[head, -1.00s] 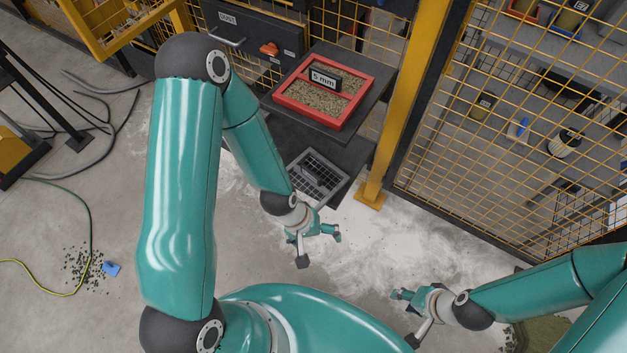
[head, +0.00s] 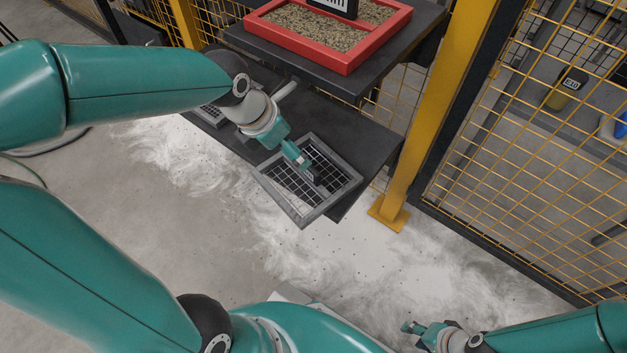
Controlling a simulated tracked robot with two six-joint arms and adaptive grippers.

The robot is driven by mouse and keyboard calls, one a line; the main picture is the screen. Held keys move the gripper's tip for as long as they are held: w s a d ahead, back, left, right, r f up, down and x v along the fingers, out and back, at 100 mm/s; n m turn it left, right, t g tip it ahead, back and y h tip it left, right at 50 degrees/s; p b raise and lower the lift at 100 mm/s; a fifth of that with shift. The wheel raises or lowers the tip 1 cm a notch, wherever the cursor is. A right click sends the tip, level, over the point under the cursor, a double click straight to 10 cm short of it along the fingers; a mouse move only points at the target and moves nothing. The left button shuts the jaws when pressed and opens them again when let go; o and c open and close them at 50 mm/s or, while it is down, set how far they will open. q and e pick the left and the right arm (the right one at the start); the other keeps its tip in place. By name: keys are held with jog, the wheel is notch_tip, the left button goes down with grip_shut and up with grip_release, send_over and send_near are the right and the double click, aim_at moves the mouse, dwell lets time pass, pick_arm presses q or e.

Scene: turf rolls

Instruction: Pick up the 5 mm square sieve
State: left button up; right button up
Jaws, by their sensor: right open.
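A square grey sieve (head: 335,196) with a coarse dark mesh is at the right end of the lower dark shelf. Its near corner juts past the shelf's front edge. I cannot tell whether it rests on the shelf or is raised. A dark upright piece stands at its middle. My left gripper (head: 297,157) reaches over the sieve, with its fingers at this piece. I cannot tell whether they are closed on it. No size label is readable on the sieve. My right gripper (head: 413,332) is open and empty at the bottom, well away from the sieve.
A second grid-like sieve (head: 212,114) lies further left on the lower shelf (head: 352,132), partly hidden by my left arm. A red gravel tray (head: 345,62) with a cropped sign sits on the upper shelf. A yellow post (head: 425,125) and mesh fence stand right.

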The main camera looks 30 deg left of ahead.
pick_arm(q)
jog(key=b+x, duration=0.3)
jog(key=x, duration=0.3)
jog(key=shift+w+f, duration=0.2)
jog(key=b+x, duration=0.2)
jog(key=x, duration=0.2)
jog(key=shift+w+f+b, duration=0.2)
jog(key=shift+f+b, duration=0.05)
jog(key=shift+b, duration=0.15)
jog(key=shift+w+f, duration=0.15)
jog(key=shift+f, duration=0.1)
jog(key=shift+c, duration=0.2)
jog(key=c, duration=1.1)
jog(key=shift+r, duration=0.15)
